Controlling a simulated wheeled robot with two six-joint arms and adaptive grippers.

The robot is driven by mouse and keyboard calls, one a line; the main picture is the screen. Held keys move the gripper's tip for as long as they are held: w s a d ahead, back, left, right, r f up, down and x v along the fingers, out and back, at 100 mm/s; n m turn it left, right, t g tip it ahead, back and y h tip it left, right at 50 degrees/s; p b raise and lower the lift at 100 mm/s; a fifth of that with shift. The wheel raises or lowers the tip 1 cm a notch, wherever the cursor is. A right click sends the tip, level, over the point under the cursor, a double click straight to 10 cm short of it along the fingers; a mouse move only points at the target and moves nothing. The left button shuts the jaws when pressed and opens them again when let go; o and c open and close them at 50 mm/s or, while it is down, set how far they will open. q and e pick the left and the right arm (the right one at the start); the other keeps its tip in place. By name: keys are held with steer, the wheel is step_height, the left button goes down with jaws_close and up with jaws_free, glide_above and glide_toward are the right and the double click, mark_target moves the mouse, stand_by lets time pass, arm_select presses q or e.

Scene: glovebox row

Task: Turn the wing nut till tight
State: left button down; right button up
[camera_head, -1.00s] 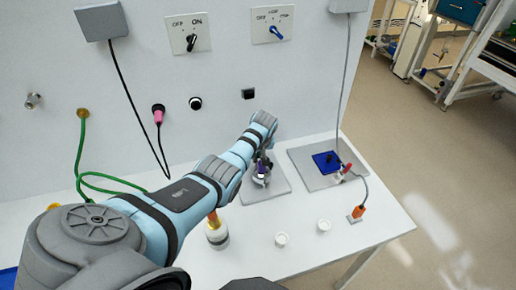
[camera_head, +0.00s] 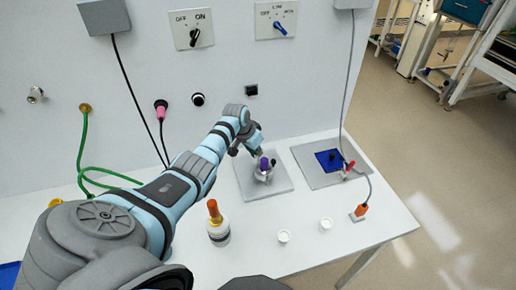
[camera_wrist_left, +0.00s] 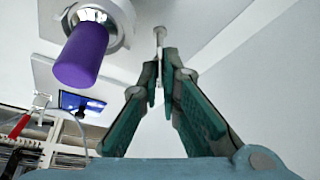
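A purple cylinder (camera_head: 264,163) stands on a small metal fixture on the grey plate (camera_head: 250,186) in the middle of the table. In the left wrist view the purple cylinder (camera_wrist_left: 82,54) sticks out of a pale round collar at upper left. I cannot make out a wing nut for certain. My left gripper (camera_head: 246,151) is just left of and behind the purple cylinder, apart from it. My right gripper is out of view.
A second grey plate (camera_head: 310,176) with a blue pad (camera_head: 327,160) and red-handled clamp (camera_head: 348,168) lies to the right. Wall switches and cables are behind.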

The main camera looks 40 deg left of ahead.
arm_select(q)
steer(key=m+b, duration=0.1)
steer(key=b, duration=0.1)
steer(key=m+h+b, duration=0.1)
steer(key=m, duration=0.1)
steer(key=m+b, duration=0.2)
steer(key=shift+a+f+g+h+b, duration=0.15)
steer(key=shift+f+g+h+b, duration=0.15)
steer(key=shift+f+g+h, duration=0.1)
steer(key=shift+s+r+m+h+b, duration=0.15)
steer(key=shift+m+h+b, duration=0.15)
steer(key=shift+m+b, duration=0.65)
steer(key=c, duration=1.8)
jaws_free()
steer(key=shift+r, duration=0.1)
steer(key=shift+a+r, duration=0.1)
steer(key=v, duration=1.2)
